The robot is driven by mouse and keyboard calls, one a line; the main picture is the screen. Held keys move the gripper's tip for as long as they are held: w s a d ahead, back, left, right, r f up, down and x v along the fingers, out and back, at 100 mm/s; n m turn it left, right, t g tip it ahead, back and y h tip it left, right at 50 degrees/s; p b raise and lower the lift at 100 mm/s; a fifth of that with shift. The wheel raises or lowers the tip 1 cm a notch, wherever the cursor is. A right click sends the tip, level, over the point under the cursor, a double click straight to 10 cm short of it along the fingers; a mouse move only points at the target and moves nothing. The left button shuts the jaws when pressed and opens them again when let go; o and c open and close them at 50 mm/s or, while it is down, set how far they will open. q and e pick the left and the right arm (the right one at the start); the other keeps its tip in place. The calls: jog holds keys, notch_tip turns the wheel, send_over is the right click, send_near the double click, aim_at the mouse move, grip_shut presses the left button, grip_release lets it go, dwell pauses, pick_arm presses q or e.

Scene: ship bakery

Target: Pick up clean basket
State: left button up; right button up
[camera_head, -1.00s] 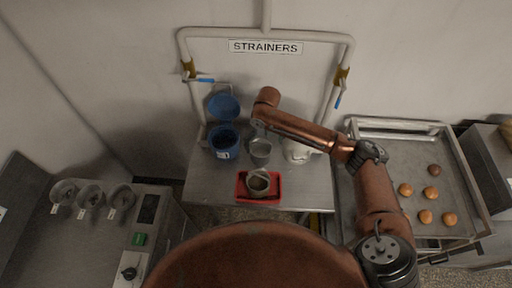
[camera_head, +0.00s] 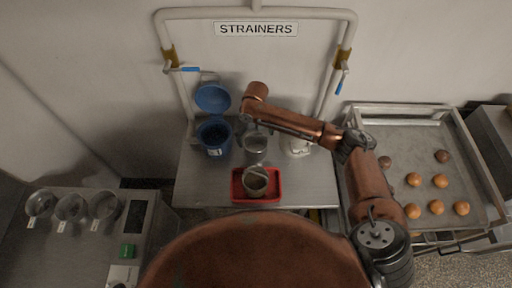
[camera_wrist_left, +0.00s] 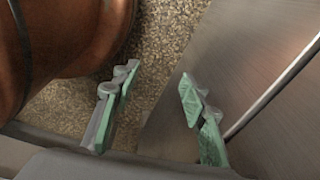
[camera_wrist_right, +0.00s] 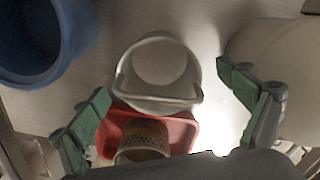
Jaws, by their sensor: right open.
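My right gripper (camera_head: 250,121) hangs over the back table; its fingers are open and empty in the right wrist view (camera_wrist_right: 166,82). Between and beyond its fingertips is a grey metal, bucket-shaped vessel (camera_wrist_right: 160,95) with a wire handle, which also shows in the head view (camera_head: 255,147). In front of it a red tray (camera_wrist_right: 186,130) holds a brownish perforated basket (camera_wrist_right: 143,135), also seen in the head view (camera_head: 255,183). I cannot tell which item is the clean basket. My left gripper (camera_wrist_left: 160,92) is open and empty beside a metal surface, above the speckled floor.
A blue bucket (camera_head: 214,143) with a raised lid (camera_head: 212,98) stands left of the metal vessel. A white rounded object (camera_head: 298,147) stands right. Pipes frame the STRAINERS sign (camera_head: 256,29). Small round dishes (camera_head: 72,206) stand on the left counter; a bun tray (camera_head: 405,205) is at right.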

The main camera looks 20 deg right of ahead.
aim_at(256, 146)
jog(key=f, duration=0.2)
jog(key=f+p, duration=0.1)
jog(key=f, duration=0.1)
jog(key=shift+s+a, duration=0.1)
jog(key=shift+s, duration=0.2)
jog(key=shift+f, duration=0.6)
jog(key=c, duration=1.4)
